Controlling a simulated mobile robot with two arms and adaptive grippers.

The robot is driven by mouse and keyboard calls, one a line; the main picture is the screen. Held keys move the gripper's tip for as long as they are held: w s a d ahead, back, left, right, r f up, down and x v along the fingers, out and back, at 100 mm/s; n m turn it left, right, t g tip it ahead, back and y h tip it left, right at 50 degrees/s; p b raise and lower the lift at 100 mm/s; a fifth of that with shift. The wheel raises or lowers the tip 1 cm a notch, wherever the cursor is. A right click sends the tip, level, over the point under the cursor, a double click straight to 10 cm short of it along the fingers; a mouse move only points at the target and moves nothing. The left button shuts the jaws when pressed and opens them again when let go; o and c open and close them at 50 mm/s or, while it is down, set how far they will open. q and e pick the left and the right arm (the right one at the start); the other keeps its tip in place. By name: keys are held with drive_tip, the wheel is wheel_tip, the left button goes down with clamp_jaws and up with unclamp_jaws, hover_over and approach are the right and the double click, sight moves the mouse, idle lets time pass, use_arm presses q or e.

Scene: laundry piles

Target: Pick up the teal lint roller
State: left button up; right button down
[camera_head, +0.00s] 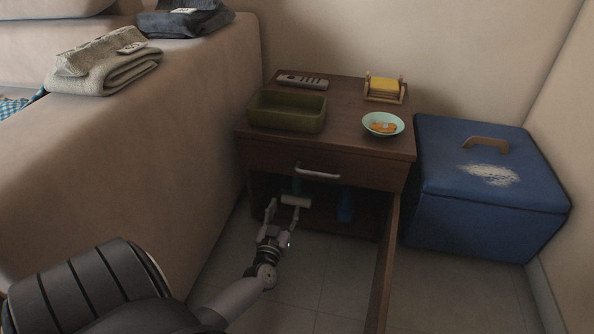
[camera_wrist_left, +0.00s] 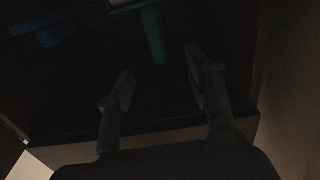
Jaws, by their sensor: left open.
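My left gripper (camera_head: 284,205) is open and empty at the compartment's opening, pointing inward. Its two fingers stand apart in the left wrist view (camera_wrist_left: 159,68). The roller's pale end is hard to make out there. My right gripper is in neither view.
A blue object (camera_head: 345,205) lies to the right inside the compartment. The open door (camera_head: 384,265) projects forward on the right. A beige sofa (camera_head: 150,150) is close on the left, and a blue box (camera_head: 490,185) stands right. A drawer handle (camera_head: 317,170) juts above the opening.

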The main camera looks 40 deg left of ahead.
sight(296, 182)
use_arm(q)
drive_tip(key=b+x, duration=0.3)
drive_tip(key=x, duration=0.4)
drive_tip(key=shift+w+a+f+b, duration=0.1)
drive_tip(key=shift+w+b, duration=0.1)
drive_tip(key=shift+b, duration=0.15)
drive_tip(key=b+x, duration=0.1)
drive_tip(key=x, duration=0.1)
drive_tip(key=b+x, duration=0.2)
drive_tip(key=shift+w+d, duration=0.15)
drive_tip(key=shift+d, duration=0.1)
drive_tip(key=shift+w+a+r, duration=0.2)
drive_tip(key=shift+w+r, duration=0.05)
drive_tip(key=shift+w, duration=0.2)
drive_tip(key=shift+c, duration=0.4)
clamp_jaws()
drive_tip(key=shift+r, duration=0.1)
